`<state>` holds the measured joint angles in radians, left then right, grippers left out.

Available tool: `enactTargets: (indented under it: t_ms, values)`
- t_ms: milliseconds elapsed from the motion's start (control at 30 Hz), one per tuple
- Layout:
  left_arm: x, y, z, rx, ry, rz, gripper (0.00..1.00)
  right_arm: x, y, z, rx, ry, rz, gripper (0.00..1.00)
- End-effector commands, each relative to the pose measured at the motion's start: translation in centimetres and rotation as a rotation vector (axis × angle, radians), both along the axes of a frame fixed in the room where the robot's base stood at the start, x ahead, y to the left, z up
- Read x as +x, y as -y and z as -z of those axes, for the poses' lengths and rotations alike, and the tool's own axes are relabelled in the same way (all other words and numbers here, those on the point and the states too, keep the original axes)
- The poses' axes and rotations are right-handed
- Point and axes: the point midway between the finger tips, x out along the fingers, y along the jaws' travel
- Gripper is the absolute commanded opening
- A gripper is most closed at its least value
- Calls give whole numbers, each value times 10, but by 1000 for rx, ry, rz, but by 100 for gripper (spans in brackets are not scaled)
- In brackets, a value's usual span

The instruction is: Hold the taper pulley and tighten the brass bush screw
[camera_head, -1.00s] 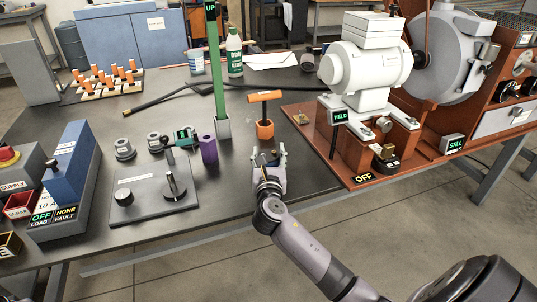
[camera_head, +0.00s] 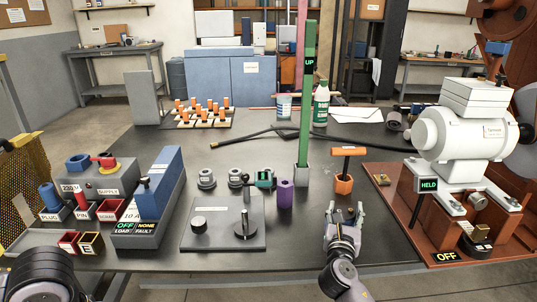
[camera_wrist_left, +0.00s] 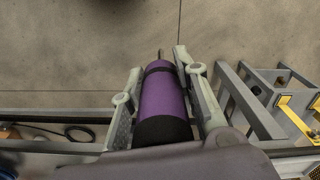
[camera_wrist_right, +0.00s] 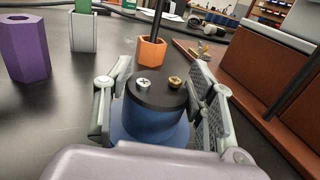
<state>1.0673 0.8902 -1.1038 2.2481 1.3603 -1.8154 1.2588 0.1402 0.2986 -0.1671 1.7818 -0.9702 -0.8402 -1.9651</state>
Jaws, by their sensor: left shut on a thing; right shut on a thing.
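The taper pulley (camera_wrist_right: 150,122) is blue with a dark round face on top. That face carries the brass screw (camera_wrist_right: 175,82) and a silver cross-head screw (camera_wrist_right: 143,85). My right gripper (camera_head: 345,215) is shut around the pulley, at the table's front edge; its fingers flank the pulley in the right wrist view (camera_wrist_right: 155,85). My left gripper (camera_wrist_left: 158,62) is shut on a purple-handled tool (camera_wrist_left: 160,97) with black bands and a thin dark tip, seen over the floor. The left fingers are out of the head view; part of my left arm shows at its lower left.
An orange T-handle tool (camera_head: 348,151) stands in an orange holder (camera_head: 344,184). A purple hexagonal holder (camera_head: 285,195) stands left of it, near a green post (camera_head: 306,110). A grey plate (camera_head: 215,238) with knobs lies front centre. The motor (camera_head: 465,132) stands at right.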

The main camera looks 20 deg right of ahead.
Motion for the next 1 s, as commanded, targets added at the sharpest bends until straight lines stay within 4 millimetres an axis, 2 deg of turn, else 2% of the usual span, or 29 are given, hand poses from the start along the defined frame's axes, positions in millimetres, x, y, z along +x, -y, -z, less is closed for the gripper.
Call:
enactTargets:
  t_ms: [567,1000]
  values:
    - [0,0,-1,0,1,0,0,0,0,0,1,2,0,13]
    - [1,1,-45,-1,3,0,0,0,0,0,1,2,0,13]
